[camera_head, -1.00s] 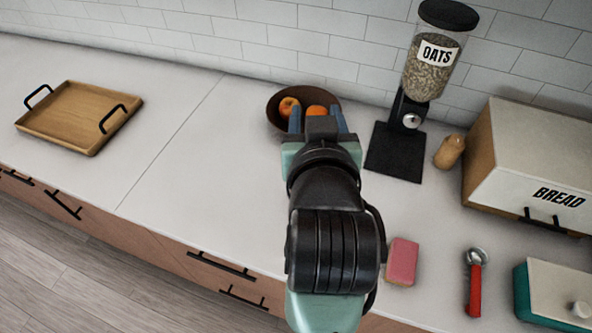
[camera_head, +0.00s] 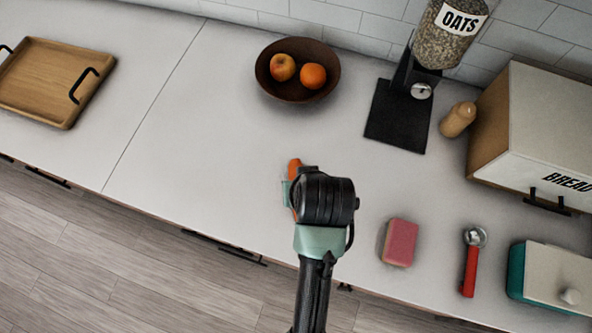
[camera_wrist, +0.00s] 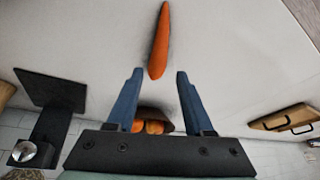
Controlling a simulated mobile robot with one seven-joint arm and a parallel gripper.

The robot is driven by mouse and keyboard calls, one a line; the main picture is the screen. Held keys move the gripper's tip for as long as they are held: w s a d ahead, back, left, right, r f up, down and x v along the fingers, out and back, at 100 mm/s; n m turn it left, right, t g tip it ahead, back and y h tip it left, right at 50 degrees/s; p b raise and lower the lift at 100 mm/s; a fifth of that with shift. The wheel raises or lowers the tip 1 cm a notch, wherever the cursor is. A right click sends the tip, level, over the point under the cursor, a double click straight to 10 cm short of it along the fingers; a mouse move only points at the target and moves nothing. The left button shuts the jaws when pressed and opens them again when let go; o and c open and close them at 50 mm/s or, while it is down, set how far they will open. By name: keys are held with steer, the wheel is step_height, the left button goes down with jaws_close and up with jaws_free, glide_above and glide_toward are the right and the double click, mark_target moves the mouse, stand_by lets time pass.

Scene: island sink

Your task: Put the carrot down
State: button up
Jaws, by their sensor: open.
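An orange carrot (camera_wrist: 160,42) lies on the white counter in the wrist view, just beyond the fingertips and lined up with the gap between them. In the head view the carrot (camera_head: 293,167) shows only in part, beside my wrist, which hides the rest. My gripper (camera_wrist: 154,75) is open, with its two blue fingers apart and nothing between them. In the head view my gripper is mostly hidden by my wrist over the middle of the counter.
A brown bowl (camera_head: 268,85) with two fruits stands at the back. A wooden tray (camera_head: 60,113) is at the left, and an oats dispenser (camera_head: 398,125) and bread box (camera_head: 535,130) at the right. A pink sponge (camera_head: 399,243) and red-handled scoop (camera_head: 469,272) lie right of my arm. The counter left of my wrist is clear.

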mark_target(295, 163)
steer(key=x, duration=0.3)
steer(key=shift+w+f, duration=0.15)
steer(key=shift+f, duration=0.2)
steer(key=shift+w+p+x, duration=0.1)
steer(key=shift+p+x, duration=0.2)
steer(key=shift+x, duration=1.1)
steer(key=shift+w+p+x, duration=0.15)
steer(key=shift+p+x, duration=0.15)
steer(key=shift+x, duration=1.1)
steer(key=shift+d, duration=0.1)
steer(key=shift+c, duration=0.4)
jaws_close()
